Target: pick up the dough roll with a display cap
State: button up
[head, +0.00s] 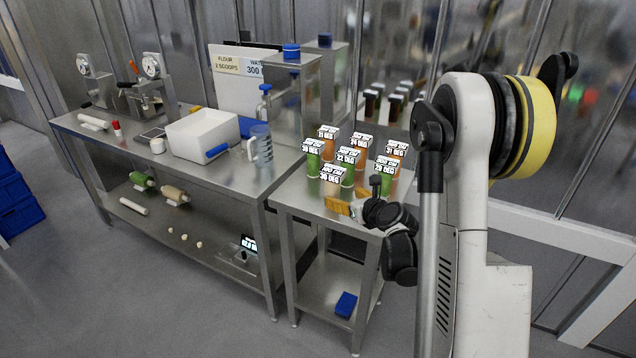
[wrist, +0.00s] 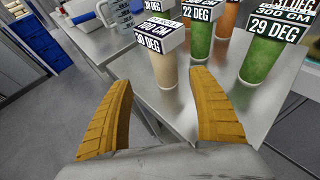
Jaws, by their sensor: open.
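Several upright dough rolls with white display caps stand on the small steel table (head: 290,200). The nearest is a beige roll (head: 332,189) whose cap reads 30 DEG; it shows in the wrist view (wrist: 163,68) just beyond my fingertips. Behind it is a green roll (wrist: 201,38) reading 22 DEG, and to its right a green roll (wrist: 262,58) reading 29 DEG. An orange roll (wrist: 228,18) is farther back. My gripper (wrist: 162,82) is open and empty, its yellow fingers on either side of the view. In the head view my gripper (head: 345,208) is low at the table's front edge.
A longer steel table (head: 220,178) to the left bears a white bin (head: 202,130), a measuring jug (head: 262,147) and machines. Its lower shelf holds a green roll (head: 141,180) and a beige roll (head: 174,194). A glass wall stands behind; the front floor is clear.

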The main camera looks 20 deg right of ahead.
jog(key=b+x, duration=0.1)
jog(key=x, duration=0.2)
jog(key=b+x, duration=0.1)
jog(key=x, duration=0.3)
jog(key=d+b+x, duration=0.1)
jog(key=x, duration=0.2)
jog(key=shift+w+f+b, duration=0.1)
jog(key=shift+w+b, duration=0.1)
jog(key=shift+b, duration=0.15)
jog(key=c, duration=1.5)
